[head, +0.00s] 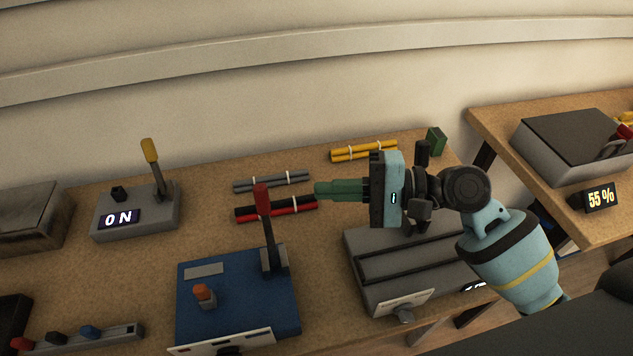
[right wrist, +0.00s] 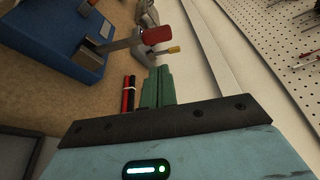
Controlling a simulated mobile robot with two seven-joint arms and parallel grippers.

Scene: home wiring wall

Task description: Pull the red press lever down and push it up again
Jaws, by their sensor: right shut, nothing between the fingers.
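The red press lever (head: 262,202) stands upright on the right rear of a blue press box (head: 225,295). Its red handle (right wrist: 155,34) also shows in the right wrist view, with the grey arm running back to the blue box (right wrist: 72,40). My right gripper (head: 318,188) comes in from the right, with its green fingers shut and empty. The fingertips (right wrist: 160,72) point toward the lever, a short gap to its right, near the height of the red handle, and do not touch it. My left gripper is in neither view.
A grey box with a yellow-tipped lever and an ON display (head: 135,215) stands at the left. A grey machine (head: 385,255) lies below my right gripper. Red-black, grey and yellow bundles (head: 365,150) lie along the back. Another bench with a 55 % display (head: 600,198) is at the right.

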